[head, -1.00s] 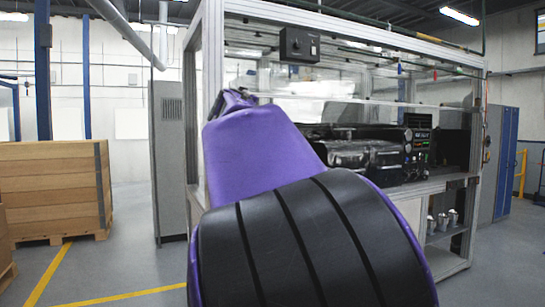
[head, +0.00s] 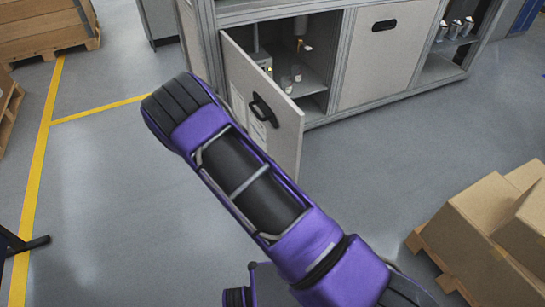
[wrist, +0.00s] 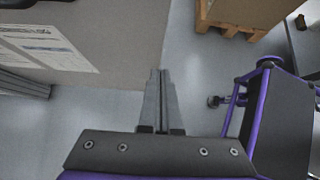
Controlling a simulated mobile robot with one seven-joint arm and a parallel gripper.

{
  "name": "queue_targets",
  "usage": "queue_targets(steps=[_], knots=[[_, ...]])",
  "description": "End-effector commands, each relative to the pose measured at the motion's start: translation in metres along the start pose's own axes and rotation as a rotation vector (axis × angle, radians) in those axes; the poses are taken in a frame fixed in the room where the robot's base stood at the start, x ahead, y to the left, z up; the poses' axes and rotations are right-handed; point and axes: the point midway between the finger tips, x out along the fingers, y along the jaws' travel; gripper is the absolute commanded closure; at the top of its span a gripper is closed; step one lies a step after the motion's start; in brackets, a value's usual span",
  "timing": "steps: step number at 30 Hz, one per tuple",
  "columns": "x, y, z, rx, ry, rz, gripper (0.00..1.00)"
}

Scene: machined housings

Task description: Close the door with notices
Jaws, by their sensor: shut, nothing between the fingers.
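The door with notices (head: 283,131) is a light grey panel on the lower cabinet, swung out open on its left side. It has a black handle (head: 262,110) and white notice sheets (head: 237,103). In the wrist view the door (wrist: 120,50) fills the upper left, with the notices (wrist: 45,47) and part of the handle (wrist: 40,14). My gripper (wrist: 161,73) is shut and empty, its fingertips by the door's free edge. I cannot tell whether they touch it. In the head view my arm hides the gripper and crosses in front of the door's lower left.
The open cabinet (head: 300,70) holds small items. A closed door panel (head: 385,50) and an open shelf with metal cups (head: 455,30) lie to its right. Cardboard boxes on a pallet (head: 495,225) stand at lower right, a wooden crate (head: 45,25) at upper left. Floor right of the door is clear.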

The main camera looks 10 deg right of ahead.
Motion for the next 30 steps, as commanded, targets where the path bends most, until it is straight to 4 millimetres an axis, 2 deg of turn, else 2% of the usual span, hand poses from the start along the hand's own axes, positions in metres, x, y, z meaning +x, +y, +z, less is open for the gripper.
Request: queue_targets(steps=[14, 21, 30], knots=[[0.095, 0.001, 0.003, 0.006, -0.001, 0.001, 1.0], [0.115, 0.002, 0.025, 0.006, -0.001, 0.003, 1.0], [0.119, 0.002, 0.029, 0.006, 0.0, 0.005, 1.0]])
